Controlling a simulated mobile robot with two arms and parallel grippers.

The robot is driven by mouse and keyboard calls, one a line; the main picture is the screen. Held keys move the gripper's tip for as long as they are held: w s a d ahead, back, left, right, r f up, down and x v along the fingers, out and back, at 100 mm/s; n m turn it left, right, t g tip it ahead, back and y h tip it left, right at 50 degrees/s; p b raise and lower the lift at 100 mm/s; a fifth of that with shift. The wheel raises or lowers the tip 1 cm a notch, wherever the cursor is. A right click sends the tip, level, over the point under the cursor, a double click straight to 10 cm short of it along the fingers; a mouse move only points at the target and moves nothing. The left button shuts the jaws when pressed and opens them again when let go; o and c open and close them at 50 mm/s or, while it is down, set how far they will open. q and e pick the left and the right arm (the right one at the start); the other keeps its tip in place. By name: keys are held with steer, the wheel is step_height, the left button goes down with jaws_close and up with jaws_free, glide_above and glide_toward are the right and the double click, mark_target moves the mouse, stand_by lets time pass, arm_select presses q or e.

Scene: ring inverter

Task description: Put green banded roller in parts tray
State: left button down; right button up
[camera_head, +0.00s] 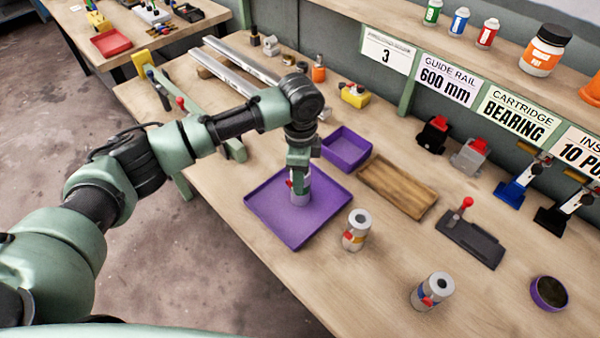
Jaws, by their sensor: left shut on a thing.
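A roller with a yellow-orange band (356,229) stands on the bench right of the tray. A roller with a blue band (432,291) stands farther right and nearer. My right gripper is out of view.
A purple bin (346,148) and a wooden tray (397,187) sit behind the purple tray. A dark plate with a red-knobbed lever (470,238) and a round purple dish (549,293) lie to the right. Metal rails (240,68) lie at the back left.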

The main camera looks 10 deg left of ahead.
arm_select(q)
steer(key=c, duration=0.7)
jaws_free()
steer(key=shift+f, duration=0.1)
steer(key=shift+c, duration=0.2)
step_height(320, 180, up, 12)
steer(key=shift+r+b, duration=0.15)
steer(key=shift+b, duration=0.85)
